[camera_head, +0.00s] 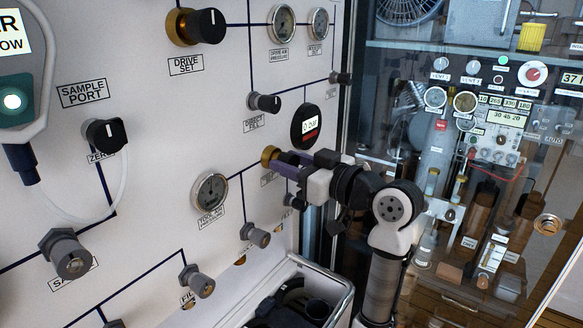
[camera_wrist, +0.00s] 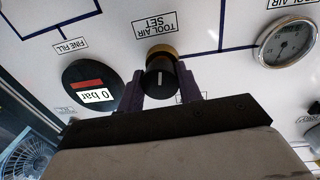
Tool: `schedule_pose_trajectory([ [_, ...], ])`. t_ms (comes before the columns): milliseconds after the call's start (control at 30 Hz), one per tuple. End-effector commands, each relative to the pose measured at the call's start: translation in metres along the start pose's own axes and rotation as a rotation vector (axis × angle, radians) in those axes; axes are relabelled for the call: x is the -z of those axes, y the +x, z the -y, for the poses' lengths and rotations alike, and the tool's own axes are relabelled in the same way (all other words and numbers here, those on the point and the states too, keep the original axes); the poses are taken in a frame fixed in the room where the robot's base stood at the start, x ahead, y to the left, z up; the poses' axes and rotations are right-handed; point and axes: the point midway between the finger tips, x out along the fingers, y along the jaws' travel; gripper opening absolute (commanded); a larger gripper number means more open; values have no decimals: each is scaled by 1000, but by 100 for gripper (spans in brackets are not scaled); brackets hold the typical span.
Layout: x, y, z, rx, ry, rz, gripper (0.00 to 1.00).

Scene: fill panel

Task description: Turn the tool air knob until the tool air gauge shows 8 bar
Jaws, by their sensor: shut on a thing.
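The tool air knob (camera_wrist: 160,80) is black with a brass collar and sits beside the label TOOL AIR SET. My gripper (camera_wrist: 161,90) is shut on the knob, with one purple finger on each side; in the head view my gripper (camera_head: 287,166) reaches the panel from the right. The tool air gauge (camera_head: 210,191) is round with a pale dial, left of the knob; it also shows in the wrist view (camera_wrist: 287,42). Its needle reading is too small to tell.
A black round digital display (camera_wrist: 93,86) reading 0 bar is close to the knob. The drive set knob (camera_head: 196,26) and direct fill knob (camera_head: 264,103) are higher on the panel. An open bin (camera_head: 335,287) stands below my gripper. A glazed cabinet is at the right.

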Motion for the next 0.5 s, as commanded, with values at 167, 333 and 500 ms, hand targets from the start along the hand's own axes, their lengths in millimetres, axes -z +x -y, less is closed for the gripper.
schedule_pose_trajectory([
  [167, 0, 0, 1, 2, -1, 2, 43],
  [333, 0, 0, 1, 2, 0, 2, 55],
  [500, 0, 0, 0, 1, 1, 1, 55],
])
